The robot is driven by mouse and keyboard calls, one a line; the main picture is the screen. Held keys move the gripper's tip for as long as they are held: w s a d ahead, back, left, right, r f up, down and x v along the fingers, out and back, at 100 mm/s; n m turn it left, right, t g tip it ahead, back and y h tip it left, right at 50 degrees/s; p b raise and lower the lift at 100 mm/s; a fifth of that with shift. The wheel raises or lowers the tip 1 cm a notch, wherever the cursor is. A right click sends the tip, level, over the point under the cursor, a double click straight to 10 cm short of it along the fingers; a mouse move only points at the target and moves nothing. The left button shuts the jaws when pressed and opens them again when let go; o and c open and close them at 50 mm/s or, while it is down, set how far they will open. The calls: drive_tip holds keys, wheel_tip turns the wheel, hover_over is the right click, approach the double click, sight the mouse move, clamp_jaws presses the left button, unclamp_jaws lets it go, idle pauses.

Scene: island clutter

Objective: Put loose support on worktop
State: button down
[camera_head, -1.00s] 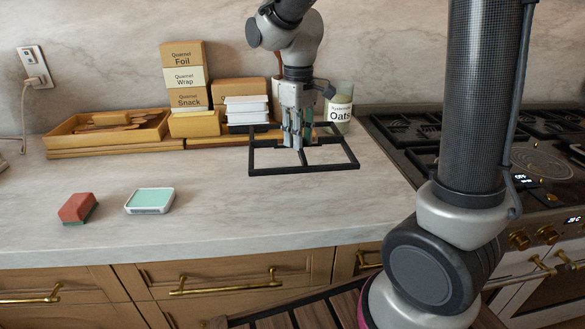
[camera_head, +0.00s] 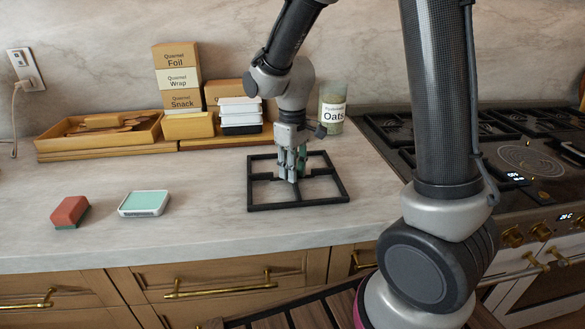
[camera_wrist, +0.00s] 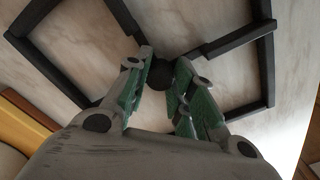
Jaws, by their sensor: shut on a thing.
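The loose support is a black square pan-support frame with a crossbar through its middle (camera_head: 298,205). It lies flat, at or just above the pale marble worktop (camera_head: 225,235), right of the green-topped dish; I cannot tell whether it touches. My gripper (camera_head: 291,178) points straight down and is shut on the middle of the support. In the wrist view, the support's dark bars (camera_wrist: 240,38) spread out around the green-padded fingers (camera_wrist: 160,78), which close on a dark round hub at the centre. Part of the crossbar is hidden behind the fingers.
A red sponge (camera_head: 70,212) and a green-topped dish (camera_head: 144,203) lie to the left. A wooden tray (camera_head: 60,142), stacked boxes (camera_head: 178,78), white containers (camera_head: 240,112) and an oats jar (camera_head: 333,105) line the back. The stove (camera_head: 520,150) stands right.

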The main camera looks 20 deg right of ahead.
drive_tip(key=c, duration=1.2)
unclamp_jaws()
wheel_tip(320, 180, up, 12)
drive_tip(key=s+d+r+m+t, duration=0.2)
drive_tip(key=s+d, duration=0.4)
drive_tip(key=s, duration=0.4)
drive_tip(key=s+d+r+m+t, duration=0.2)
drive_tip(key=s+d+m, duration=0.2)
drive_tip(key=s+d, duration=0.3)
drive_tip(key=s, duration=0.2)
drive_tip(key=shift+s+d+r+m, duration=0.25)
drive_tip(key=shift+s+r+m, duration=0.05)
drive_tip(key=shift+s+r, duration=0.1)
